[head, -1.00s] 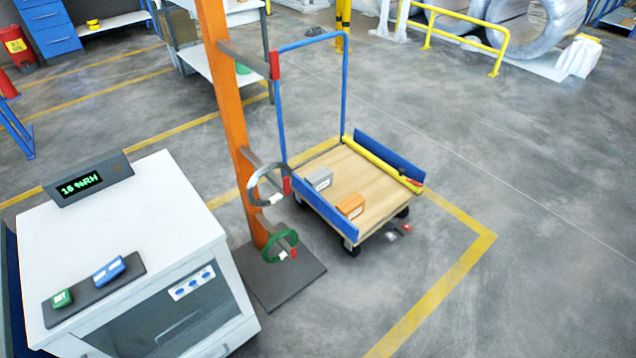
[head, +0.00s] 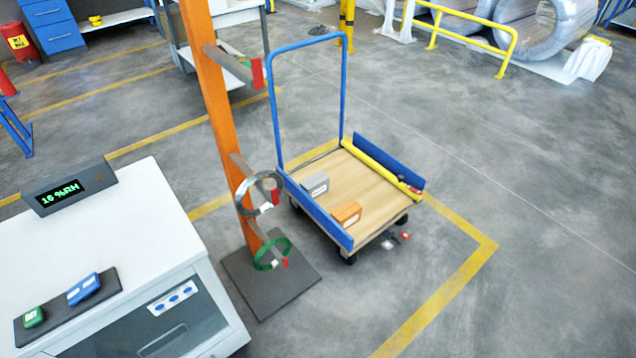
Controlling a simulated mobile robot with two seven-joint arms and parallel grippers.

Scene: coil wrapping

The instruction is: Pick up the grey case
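The grey case (head: 315,185) is a small box with a white label. It sits on the wooden deck of the blue-railed cart (head: 372,187), near the deck's left side. An orange case (head: 347,213) lies nearer to me on the same deck, apart from the grey one. The cart's blue side board partly hides the lower edges of both. Neither of my grippers shows in the head view.
An orange post (head: 213,110) with arms holding a grey coil (head: 243,200) and a green coil (head: 262,252) stands left of the cart on a dark base plate. A white cabinet (head: 130,225) is at front left. Small items (head: 389,243) lie on the floor by the cart. The floor at right is clear.

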